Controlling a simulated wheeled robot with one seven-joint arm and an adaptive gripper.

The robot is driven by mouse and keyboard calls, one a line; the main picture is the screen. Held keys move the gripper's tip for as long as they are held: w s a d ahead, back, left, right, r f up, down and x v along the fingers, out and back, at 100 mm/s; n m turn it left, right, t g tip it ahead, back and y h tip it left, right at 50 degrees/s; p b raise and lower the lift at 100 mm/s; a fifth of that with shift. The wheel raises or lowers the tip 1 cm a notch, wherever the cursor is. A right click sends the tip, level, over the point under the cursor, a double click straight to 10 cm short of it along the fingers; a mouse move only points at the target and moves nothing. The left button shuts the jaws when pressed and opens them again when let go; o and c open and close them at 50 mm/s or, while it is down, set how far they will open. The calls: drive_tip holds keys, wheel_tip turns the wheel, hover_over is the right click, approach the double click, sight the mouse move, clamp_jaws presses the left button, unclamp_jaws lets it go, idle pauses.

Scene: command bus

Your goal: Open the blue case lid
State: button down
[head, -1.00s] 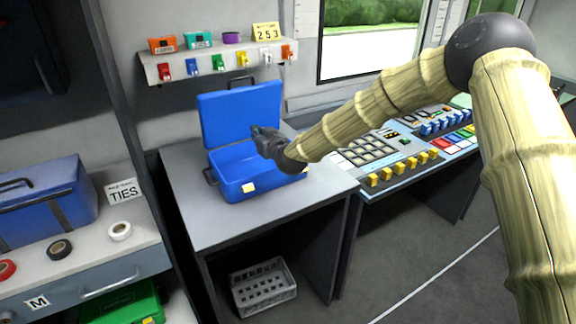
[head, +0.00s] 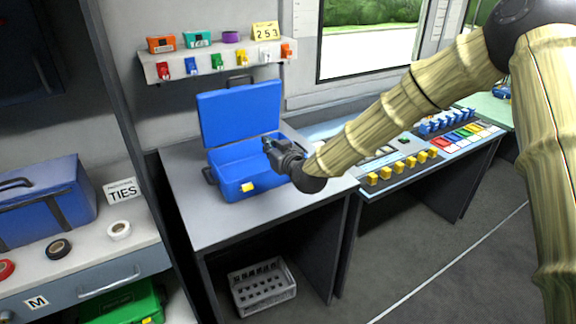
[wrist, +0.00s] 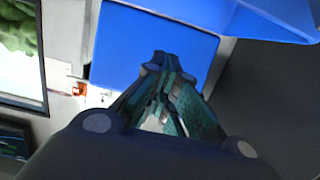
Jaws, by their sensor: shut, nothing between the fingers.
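The blue case (head: 232,182) stands on the grey table, with a yellow latch on its front. Its lid (head: 240,112) is up, standing roughly upright at the back of the case. The lid also fills the upper middle of the wrist view (wrist: 150,40). My gripper (head: 268,143) is shut and empty, in front of the lid and above the right part of the open case. In the wrist view my gripper's fingers (wrist: 163,62) are together and point toward the lid. I cannot tell whether they touch it. My gripper and arm hide part of the case's right side.
A wall shelf (head: 215,66) with small coloured items hangs behind the case. A control console (head: 425,150) with buttons is on the right. A second blue case (head: 40,200) sits on the left counter. A grey crate (head: 262,290) is below the table. The table front (head: 225,228) is clear.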

drive_tip(key=f+v, duration=0.1)
drive_tip(key=v, duration=1)
drive_tip(key=shift+f+b, duration=0.35)
drive_tip(key=shift+s+d, duration=0.1)
drive_tip(key=s+d+f+m+g+h, duration=0.1)
drive_tip(key=s+d+f+g, duration=0.15)
drive_tip(key=s+f, duration=0.55)
drive_tip(key=s+d+f+m+g+h, duration=0.1)
drive_tip(key=s+d+f+g+h, duration=0.2)
drive_tip(key=f, duration=0.9)
drive_tip(key=s+d+f+m+g, duration=0.1)
drive_tip(key=s+d+f, duration=0.4)
drive_tip(key=f, duration=0.4)
drive_tip(key=s+d+f+m+g+h, duration=0.1)
drive_tip(key=s+d+f, duration=0.3)
drive_tip(key=s, duration=0.6)
drive_tip(key=s+d+f+m+g+h, duration=0.1)
drive_tip(key=s+d+f+g, duration=0.3)
drive_tip(key=s, duration=0.6)
drive_tip(key=s+d+f+m+g+h, duration=0.1)
drive_tip(key=s+d+f+g+h, duration=0.1)
drive_tip(key=s+d+f, duration=0.4)
drive_tip(key=s, duration=0.4)
drive_tip(key=shift+f+m, duration=0.3)
drive_tip(key=shift+f, duration=0.05)
